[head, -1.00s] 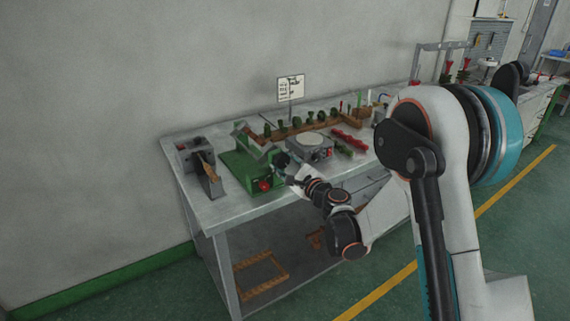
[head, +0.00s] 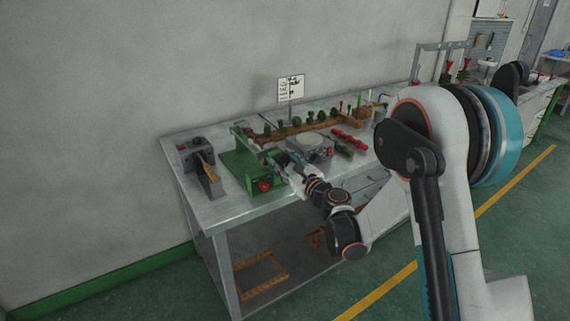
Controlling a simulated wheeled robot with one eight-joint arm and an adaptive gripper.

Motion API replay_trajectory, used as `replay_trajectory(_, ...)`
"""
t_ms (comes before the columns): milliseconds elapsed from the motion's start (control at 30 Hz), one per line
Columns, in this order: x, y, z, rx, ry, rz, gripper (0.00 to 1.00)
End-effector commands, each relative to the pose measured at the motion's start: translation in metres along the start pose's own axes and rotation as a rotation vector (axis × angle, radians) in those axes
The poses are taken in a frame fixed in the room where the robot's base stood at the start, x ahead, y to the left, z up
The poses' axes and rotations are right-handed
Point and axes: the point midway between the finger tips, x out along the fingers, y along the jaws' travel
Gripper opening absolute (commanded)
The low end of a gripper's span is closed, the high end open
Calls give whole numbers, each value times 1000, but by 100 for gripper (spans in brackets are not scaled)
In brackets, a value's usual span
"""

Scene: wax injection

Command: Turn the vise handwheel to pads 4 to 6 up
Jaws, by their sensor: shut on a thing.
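The green vise machine (head: 243,176) stands on the grey bench, left of its middle, with a red knob (head: 264,186) on its front. A pale bar runs across its top. The handwheel is at the right side of the vise, mostly hidden by my gripper. My gripper (head: 281,163) reaches in from the right and is shut on the handwheel at the vise's right side. The fingertips are small and partly hidden. I cannot make out the pads or their numbers.
A grey device with a wooden handle (head: 206,170) stands at the bench's left end. A round-topped scale (head: 310,143) is close behind my gripper. Red pieces (head: 349,138) lie to the right. A wooden rack with green pieces (head: 296,128) runs along the back, below a sign (head: 291,88).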

Motion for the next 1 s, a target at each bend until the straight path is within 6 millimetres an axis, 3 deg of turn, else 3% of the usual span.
replay_trajectory(400, -1, 0, -1, 115, 1, 0, 18)
replay_trajectory(1000, -1, 1, -1, 139, 1, 1, 18)
